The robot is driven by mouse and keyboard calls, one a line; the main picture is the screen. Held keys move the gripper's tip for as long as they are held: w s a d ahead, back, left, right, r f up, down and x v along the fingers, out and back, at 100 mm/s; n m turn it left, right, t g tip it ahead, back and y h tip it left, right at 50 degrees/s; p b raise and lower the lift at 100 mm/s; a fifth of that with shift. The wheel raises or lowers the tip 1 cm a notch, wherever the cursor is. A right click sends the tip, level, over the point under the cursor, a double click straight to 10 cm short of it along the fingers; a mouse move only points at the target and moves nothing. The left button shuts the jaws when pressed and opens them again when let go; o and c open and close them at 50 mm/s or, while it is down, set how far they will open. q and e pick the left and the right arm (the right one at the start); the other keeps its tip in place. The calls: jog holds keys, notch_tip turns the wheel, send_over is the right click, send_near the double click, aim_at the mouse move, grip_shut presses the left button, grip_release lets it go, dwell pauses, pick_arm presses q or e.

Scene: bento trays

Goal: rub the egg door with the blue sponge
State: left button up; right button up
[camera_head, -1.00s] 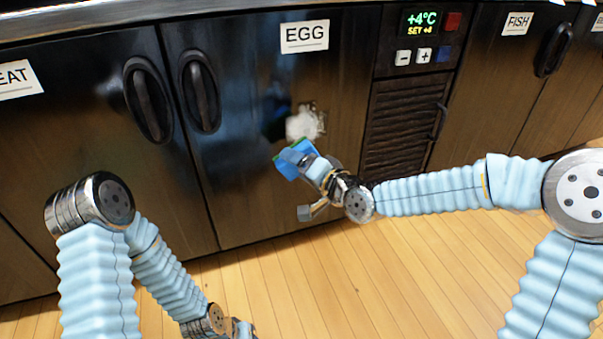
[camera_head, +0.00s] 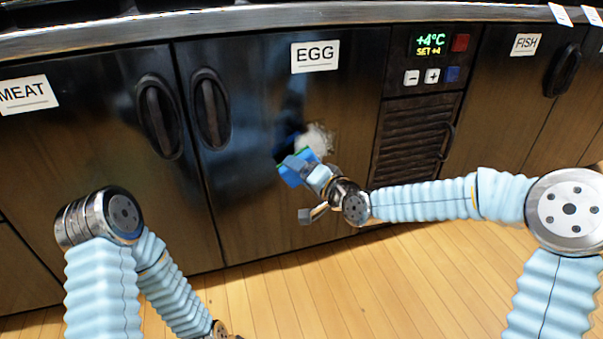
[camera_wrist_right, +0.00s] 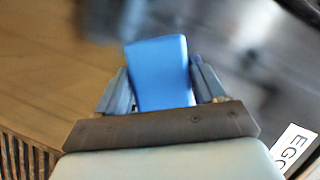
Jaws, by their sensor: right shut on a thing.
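The egg door (camera_head: 250,190) is a dark, glossy cabinet door with a white EGG label (camera_head: 315,56) at its top. A whitish smudge (camera_head: 318,137) shows on its right half. My right gripper (camera_head: 301,172) is shut on the blue sponge (camera_head: 289,178), at the lower left of the smudge and partly over its edge. I cannot tell whether the sponge touches the door. In the right wrist view the sponge (camera_wrist_right: 160,72) sits between both fingers. My left arm comes in at lower left; its gripper is out of view.
A control panel (camera_head: 434,58) reading +4°C and a vent grille (camera_head: 415,138) are right of the egg door. The meat door (camera_head: 80,160) is left, the fish door (camera_head: 505,110) right. Door handles (camera_head: 211,109) stick out. The wooden floor (camera_head: 300,295) is clear.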

jog(key=shift+w+a, duration=0.3)
jog(key=shift+w, duration=0.6)
